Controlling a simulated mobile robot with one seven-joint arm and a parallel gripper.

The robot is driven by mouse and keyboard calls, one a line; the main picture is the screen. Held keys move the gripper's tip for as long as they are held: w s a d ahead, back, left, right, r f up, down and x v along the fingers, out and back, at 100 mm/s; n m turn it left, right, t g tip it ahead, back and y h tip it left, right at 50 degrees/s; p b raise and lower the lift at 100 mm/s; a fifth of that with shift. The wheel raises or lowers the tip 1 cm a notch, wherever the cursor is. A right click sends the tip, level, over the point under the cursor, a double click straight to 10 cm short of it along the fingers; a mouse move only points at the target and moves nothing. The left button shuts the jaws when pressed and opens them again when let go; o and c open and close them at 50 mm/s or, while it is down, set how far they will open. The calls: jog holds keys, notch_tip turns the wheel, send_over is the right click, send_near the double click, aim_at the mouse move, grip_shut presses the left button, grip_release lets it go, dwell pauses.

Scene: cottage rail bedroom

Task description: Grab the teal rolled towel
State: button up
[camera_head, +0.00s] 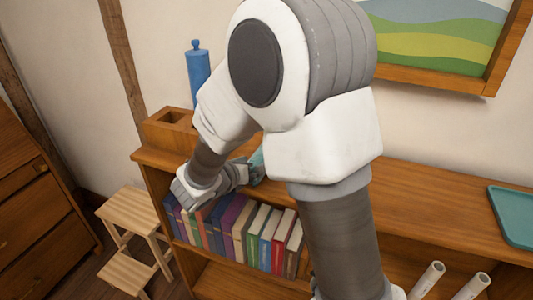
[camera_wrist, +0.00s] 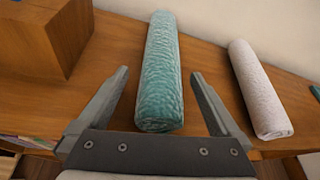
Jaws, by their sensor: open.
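The teal rolled towel (camera_wrist: 160,75) lies on the wooden shelf top in the wrist view, its near end pointing toward my gripper. My gripper (camera_wrist: 159,80) is open, with one finger on each side of the towel's near part. Gaps show between the towel and both fingers. In the head view only a small piece of the teal towel (camera_head: 257,160) shows beside my gripper (camera_head: 245,172); my arm hides the rest.
A white rolled towel (camera_wrist: 258,90) lies to the right of the teal one. A wooden box (camera_wrist: 45,38) stands to the left. A blue bottle (camera_head: 198,72) stands behind. Books (camera_head: 240,230) fill the shelf below; a teal tray (camera_head: 512,215) lies far right.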

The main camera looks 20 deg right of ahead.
jog(key=x, duration=0.3)
jog(key=shift+w+d, duration=0.1)
jog(key=shift+w, duration=0.1)
jog(key=shift+c, duration=0.2)
jog(key=c, duration=1.2)
jog(key=shift+c, duration=0.7)
jog(key=shift+r, duration=0.1)
